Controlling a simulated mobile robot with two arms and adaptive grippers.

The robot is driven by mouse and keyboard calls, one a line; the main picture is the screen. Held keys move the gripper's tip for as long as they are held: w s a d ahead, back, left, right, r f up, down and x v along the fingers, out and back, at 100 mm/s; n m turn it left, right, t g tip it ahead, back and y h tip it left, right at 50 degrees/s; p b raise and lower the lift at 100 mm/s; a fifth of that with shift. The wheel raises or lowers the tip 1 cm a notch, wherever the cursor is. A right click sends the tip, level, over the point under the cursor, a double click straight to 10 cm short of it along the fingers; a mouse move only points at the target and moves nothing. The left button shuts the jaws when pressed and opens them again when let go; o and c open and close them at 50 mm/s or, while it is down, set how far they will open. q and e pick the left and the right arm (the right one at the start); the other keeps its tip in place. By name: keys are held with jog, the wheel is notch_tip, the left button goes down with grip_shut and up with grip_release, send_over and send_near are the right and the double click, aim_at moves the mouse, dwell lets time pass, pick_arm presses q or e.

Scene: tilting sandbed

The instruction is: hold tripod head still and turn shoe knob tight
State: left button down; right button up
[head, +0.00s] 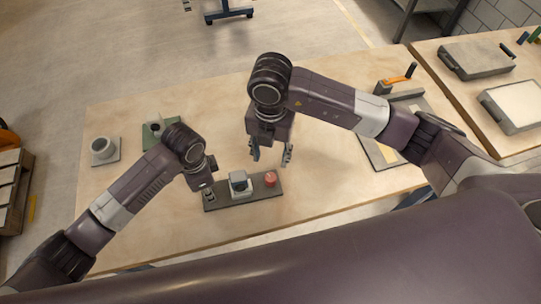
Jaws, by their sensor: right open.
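A grey and white block-like fixture, which looks like the tripod head (240,187), stands on a dark grey board (222,201) near the table's front edge. A red round knob (271,179) stands at the board's right end; I take it for the shoe knob. My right gripper (271,155) points down with its fingers apart and empty, behind and above the board. My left gripper (207,193) is over the board's left end, beside the tripod head and apart from it. Its fingers are small and partly hidden, so their opening is unclear.
On the wooden table (330,206), a pale cup-shaped part (103,148) on a plate and a green fixture (155,130) stand at left. A grey tray (411,112) with an orange-handled tool (398,79) lies at right, partly behind my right arm. The table right of the board is clear.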

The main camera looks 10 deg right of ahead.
pick_arm(q)
jog(key=c, duration=1.7)
grip_release()
jog(key=shift+r, duration=0.1)
